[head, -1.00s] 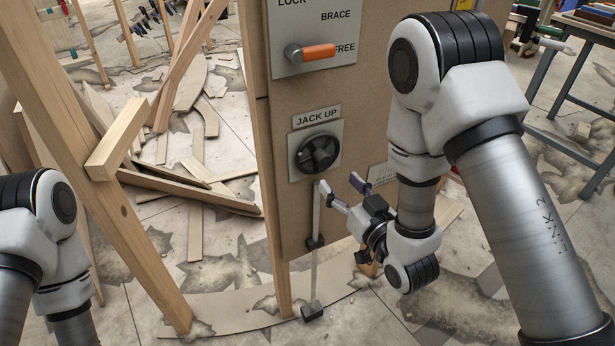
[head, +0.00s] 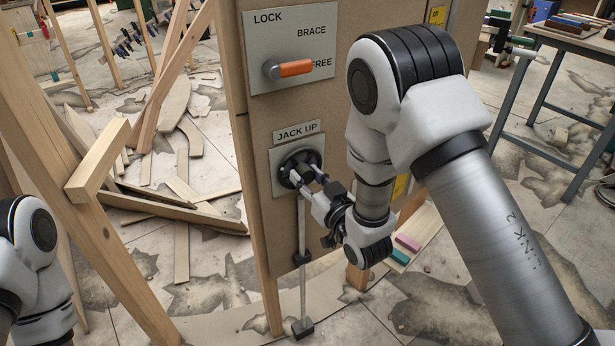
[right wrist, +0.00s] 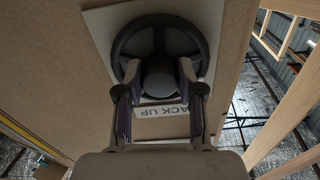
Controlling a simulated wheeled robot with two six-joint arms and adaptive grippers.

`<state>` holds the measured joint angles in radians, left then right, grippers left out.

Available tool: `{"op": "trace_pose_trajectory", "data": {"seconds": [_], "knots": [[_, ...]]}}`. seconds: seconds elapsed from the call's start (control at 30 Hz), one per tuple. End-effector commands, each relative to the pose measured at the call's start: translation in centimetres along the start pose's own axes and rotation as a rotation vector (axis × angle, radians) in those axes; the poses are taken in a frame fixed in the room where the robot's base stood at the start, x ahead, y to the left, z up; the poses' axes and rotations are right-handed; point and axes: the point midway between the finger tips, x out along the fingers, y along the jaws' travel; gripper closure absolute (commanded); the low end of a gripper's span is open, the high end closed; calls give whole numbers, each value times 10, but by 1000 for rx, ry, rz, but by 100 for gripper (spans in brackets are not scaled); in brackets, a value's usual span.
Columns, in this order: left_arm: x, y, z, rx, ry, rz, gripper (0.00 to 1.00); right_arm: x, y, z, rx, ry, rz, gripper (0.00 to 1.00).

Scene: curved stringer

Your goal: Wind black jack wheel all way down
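The black jack wheel (head: 301,168) is on a light square plate on the tan panel, under the JACK UP label (head: 298,131). My right gripper (head: 313,179) is at the wheel and hides part of its face. In the right wrist view the wheel (right wrist: 123,42) fills the upper middle, with its round hub (right wrist: 160,80) facing me. The fingers of the right gripper (right wrist: 160,88) are spread, one on each side of the hub. I cannot tell whether they touch it. Part of my left arm shows at the left edge; its gripper is out of view.
Above the wheel is a LOCK/BRACE/FREE plate with an orange handle (head: 295,68), at FREE. A thin metal rod (head: 302,280) with black blocks runs down below the wheel. Wooden posts stand left; loose boards litter the cracked floor. A workbench (head: 560,50) stands at the upper right.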

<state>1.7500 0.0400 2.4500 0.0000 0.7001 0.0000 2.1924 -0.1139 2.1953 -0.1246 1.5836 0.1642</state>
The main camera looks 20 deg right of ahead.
Motion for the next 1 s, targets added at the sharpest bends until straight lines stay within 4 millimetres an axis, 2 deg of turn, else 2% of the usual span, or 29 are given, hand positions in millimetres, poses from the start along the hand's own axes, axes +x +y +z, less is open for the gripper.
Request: {"op": "trace_pose_trajectory", "data": {"seconds": [0.07,0.47,1.0], "knots": [[0,0,0,0,0,0,45,1,0,0,0,2,0,99],[2,0,0,0,0,0,45,1,0,-1,-39,4,0,98],[17,0,0,0,0,0,45,1,1,-1,-392,7,1,98]]}}
